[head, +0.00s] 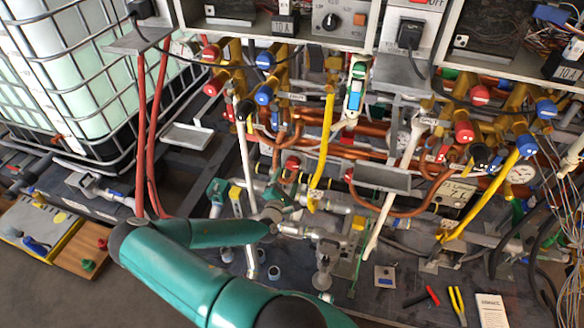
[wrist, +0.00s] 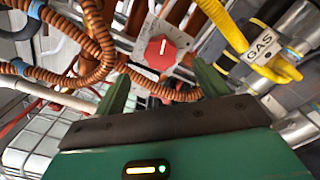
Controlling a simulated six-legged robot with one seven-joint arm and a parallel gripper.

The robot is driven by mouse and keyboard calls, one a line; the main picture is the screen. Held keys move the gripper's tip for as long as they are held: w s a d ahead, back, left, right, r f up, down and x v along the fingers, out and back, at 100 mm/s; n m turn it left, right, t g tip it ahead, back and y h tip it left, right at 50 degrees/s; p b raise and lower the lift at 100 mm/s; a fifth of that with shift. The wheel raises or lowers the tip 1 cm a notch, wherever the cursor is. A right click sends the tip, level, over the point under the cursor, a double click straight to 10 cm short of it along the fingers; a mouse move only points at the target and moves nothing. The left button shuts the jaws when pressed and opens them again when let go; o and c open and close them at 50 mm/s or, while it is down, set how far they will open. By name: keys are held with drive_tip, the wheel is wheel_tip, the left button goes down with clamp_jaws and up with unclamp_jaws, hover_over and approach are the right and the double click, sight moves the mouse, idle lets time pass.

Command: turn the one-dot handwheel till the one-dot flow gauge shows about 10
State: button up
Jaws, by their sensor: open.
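My gripper (wrist: 160,88) shows in the wrist view with its two green fingers apart and nothing between them. A red handwheel or knob (wrist: 162,50) with a white line on it sits on a pale plate beyond the fingertips, roughly centred between them. I cannot tell whether it carries one dot. In the head view several red and blue handwheels sit on the brass fittings, among them a red one (head: 465,131) at right and another red one (head: 211,54) at upper left; their dots are too small to read. A round white gauge (head: 522,173) is at right, its reading unclear.
Copper pipes and a ribbed copper hose (wrist: 100,38) crowd the area around the fingers. A caged white tank (head: 80,70) stands at left. Loose tools (head: 457,304) lie at lower right.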

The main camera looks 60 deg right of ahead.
sight(292, 166)
drive_tip(key=d, duration=0.2)
drive_tip(key=w+d, duration=0.1)
drive_tip(key=d, duration=0.4)
drive_tip(key=shift+w+d, duration=0.15)
drive_tip(key=shift+d, duration=0.2)
drive_tip(key=c, duration=1)
